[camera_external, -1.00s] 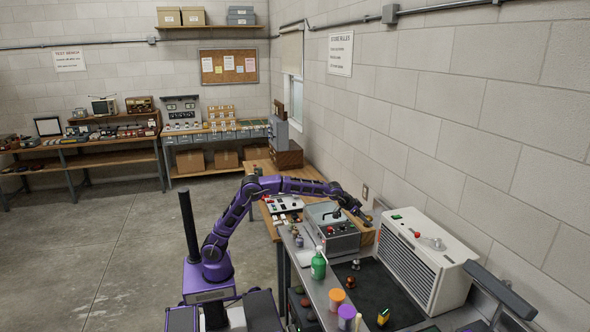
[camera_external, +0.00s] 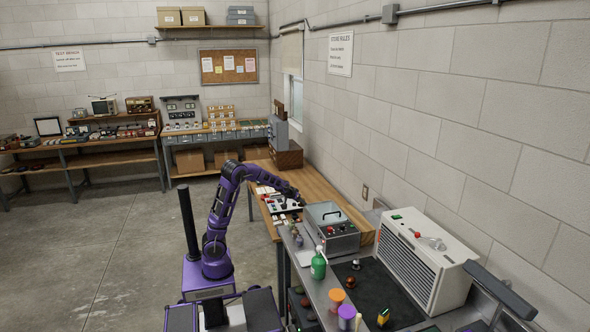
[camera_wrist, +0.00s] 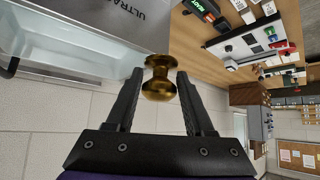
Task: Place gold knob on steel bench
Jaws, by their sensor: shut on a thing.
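The gold knob (camera_wrist: 160,78) is round with a flared foot and sits between the fingertips of my gripper (camera_wrist: 158,84) in the wrist view. My gripper is shut on it. In the external view my gripper (camera_external: 299,202) is in the air by the wooden bench's near end, just left of the ultrasonic cleaner; the knob is too small to make out there. The steel bench (camera_external: 321,290) runs along the right wall toward the camera, with bare metal along its left edge.
The grey ultrasonic cleaner (camera_external: 340,240) stands at the steel bench's far end. A green bottle (camera_external: 318,266), orange-topped jar (camera_external: 336,299), dark mat (camera_external: 378,283) and white vented unit (camera_external: 425,258) take up much of the bench. The wooden bench (camera_external: 325,192) adjoins behind.

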